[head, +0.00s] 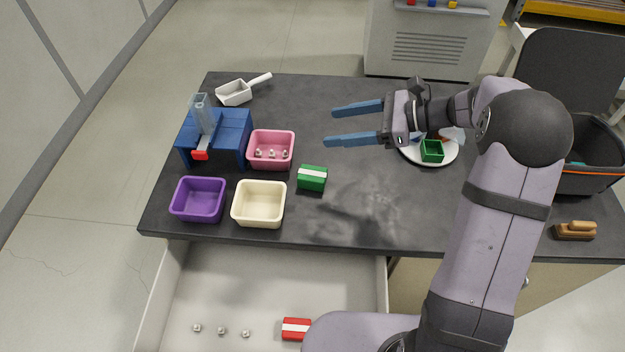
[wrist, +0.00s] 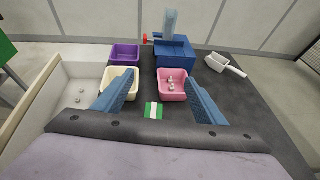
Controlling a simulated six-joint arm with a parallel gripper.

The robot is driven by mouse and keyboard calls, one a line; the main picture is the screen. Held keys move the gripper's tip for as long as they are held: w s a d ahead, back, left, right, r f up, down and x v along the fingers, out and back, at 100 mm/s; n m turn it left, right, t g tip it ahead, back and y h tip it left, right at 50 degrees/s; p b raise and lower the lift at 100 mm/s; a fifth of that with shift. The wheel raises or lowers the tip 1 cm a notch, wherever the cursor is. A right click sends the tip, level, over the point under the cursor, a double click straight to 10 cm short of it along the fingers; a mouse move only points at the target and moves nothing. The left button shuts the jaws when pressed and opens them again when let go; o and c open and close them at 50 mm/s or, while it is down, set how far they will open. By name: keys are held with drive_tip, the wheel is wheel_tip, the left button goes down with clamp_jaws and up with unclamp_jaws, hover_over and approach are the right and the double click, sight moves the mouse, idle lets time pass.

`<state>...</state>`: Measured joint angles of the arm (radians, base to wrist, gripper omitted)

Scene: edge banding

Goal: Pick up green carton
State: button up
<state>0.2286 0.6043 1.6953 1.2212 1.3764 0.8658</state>
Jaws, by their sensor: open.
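The green carton (head: 312,179) with a white stripe lies on the dark table, right of the cream bin and below the pink bin in the head view. In the wrist view the green carton (wrist: 153,111) shows between my two blue fingers, farther off. My gripper (head: 331,126) is open and empty, above the table, up and to the right of the carton and apart from it. Its fingers also frame the wrist view (wrist: 163,84). Nothing hides the carton in either view.
A pink bin (head: 288,139) holding small metal parts, a cream bin (head: 259,222) and a purple bin (head: 198,214) stand near the carton. A blue machine (head: 232,135) is behind. A white plate (head: 452,155) holds a green box (head: 432,151). An open drawer (head: 230,285) holds a red carton (head: 296,328).

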approach(317, 173)
drive_tip(key=x, duration=0.4)
drive_tip(key=shift+s, duration=0.25)
drive_tip(key=shift+p+x, duration=0.9)
drive_tip(key=shift+x, duration=0.8)
drive_tip(key=shift+p+x, duration=0.85)
drive_tip(key=shift+x, duration=1.2)
drive_tip(key=shift+w+d, duration=0.1)
drive_tip(key=shift+w, duration=0.05)
drive_tip(key=c, duration=1.1)
